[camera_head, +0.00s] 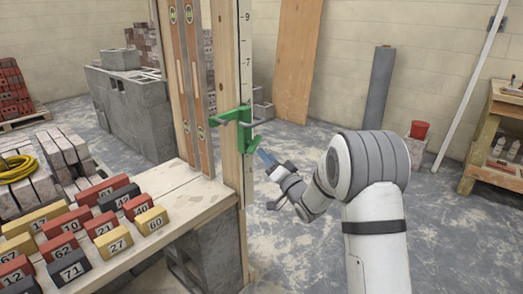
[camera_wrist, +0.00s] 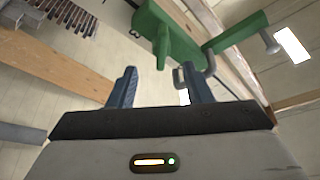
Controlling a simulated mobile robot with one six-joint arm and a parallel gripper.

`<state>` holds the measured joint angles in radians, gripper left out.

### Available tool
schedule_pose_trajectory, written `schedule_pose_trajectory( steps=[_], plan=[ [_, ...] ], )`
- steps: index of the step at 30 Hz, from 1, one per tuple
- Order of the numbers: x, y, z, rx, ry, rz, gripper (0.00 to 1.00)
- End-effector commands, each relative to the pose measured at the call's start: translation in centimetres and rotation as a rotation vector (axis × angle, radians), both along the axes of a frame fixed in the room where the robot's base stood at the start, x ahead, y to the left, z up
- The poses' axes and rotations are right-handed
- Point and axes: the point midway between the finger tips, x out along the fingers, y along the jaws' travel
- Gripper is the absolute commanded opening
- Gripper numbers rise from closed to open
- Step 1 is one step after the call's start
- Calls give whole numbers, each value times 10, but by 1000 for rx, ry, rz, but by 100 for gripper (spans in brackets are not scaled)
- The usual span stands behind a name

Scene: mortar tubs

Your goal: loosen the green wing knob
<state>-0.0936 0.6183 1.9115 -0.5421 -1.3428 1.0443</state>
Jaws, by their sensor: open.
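A green clamp bracket (camera_head: 246,132) is fitted on the upright wooden post in the head view. In the wrist view, the green bracket (camera_wrist: 183,40) is overhead. A narrow green piece (camera_wrist: 162,50) hangs from it, apparently the wing knob seen edge-on. My gripper (camera_head: 267,158) is just right of and below the bracket. In the wrist view, my gripper (camera_wrist: 160,82) is open, with its blue fingers spread below and to either side of the narrow green piece. It is empty, and I see no contact. The wing knob cannot be told apart clearly in the head view.
A measuring strip (camera_head: 244,60) runs up the wooden post (camera_head: 226,65), with spirit levels (camera_head: 182,75) beside it. A bench (camera_head: 190,193) with several numbered blocks stands at the left. A grey bent rod (camera_wrist: 209,62) is close to the right finger.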

Motion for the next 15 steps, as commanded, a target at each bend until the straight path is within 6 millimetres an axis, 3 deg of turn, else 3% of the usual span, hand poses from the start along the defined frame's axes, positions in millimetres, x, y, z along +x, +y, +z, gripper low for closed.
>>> schedule_pose_trajectory(
  steps=[15],
  plan=[
    [-6,-8,-1,-24,11,-23,44]
  ],
)
